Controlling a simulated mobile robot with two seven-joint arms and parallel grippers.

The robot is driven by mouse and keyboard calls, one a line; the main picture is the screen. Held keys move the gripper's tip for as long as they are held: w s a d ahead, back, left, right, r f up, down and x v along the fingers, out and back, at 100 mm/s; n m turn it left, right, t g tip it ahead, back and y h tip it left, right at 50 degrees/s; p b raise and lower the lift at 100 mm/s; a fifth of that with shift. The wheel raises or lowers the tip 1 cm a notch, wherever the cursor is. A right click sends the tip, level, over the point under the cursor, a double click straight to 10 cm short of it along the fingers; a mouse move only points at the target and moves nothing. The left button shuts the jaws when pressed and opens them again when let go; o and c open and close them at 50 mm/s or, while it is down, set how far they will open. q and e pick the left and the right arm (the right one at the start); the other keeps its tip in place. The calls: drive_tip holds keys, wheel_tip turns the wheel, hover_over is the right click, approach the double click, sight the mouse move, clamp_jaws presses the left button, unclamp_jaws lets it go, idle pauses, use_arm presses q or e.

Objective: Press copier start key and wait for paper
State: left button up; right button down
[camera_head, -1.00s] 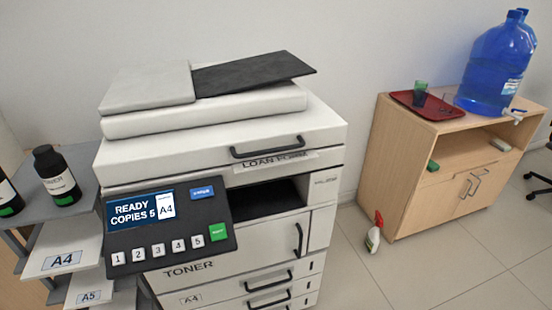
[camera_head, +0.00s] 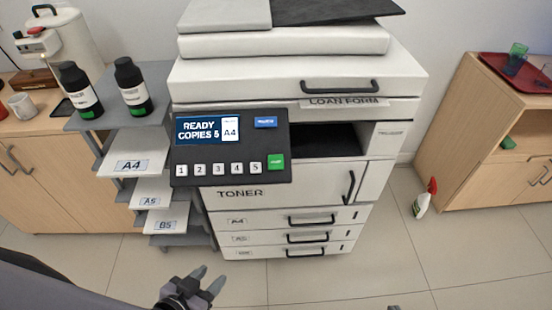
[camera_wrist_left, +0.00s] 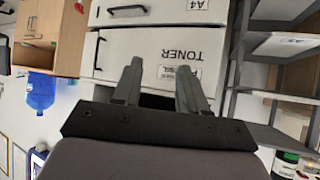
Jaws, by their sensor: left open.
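The copier (camera_head: 290,75) stands in the middle of the head view. Its control panel (camera_head: 230,147) has a display (camera_head: 201,130) reading "READY COPIES 5 A4", number keys 1 to 5, a blue key (camera_head: 266,122) and a green start key (camera_head: 276,161). The dark output slot (camera_head: 325,143) right of the panel shows no paper. My left gripper (camera_head: 205,281) is open and empty, low in front of the copier and below the panel. In the left wrist view its two fingers (camera_wrist_left: 158,88) are apart, with the toner door (camera_wrist_left: 150,55) beyond them. My right gripper is not clearly visible.
A paper rack (camera_head: 135,160) labelled A4, A5 and B5 stands left of the copier, with two dark toner bottles (camera_head: 133,88) on top. A wooden cabinet (camera_head: 480,150) with a red tray (camera_head: 520,75) is at right. A spray bottle (camera_head: 424,200) stands on the floor.

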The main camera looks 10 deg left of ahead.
use_arm(q)
drive_tip(key=shift+c, duration=0.3)
clamp_jaws()
idle(1.5)
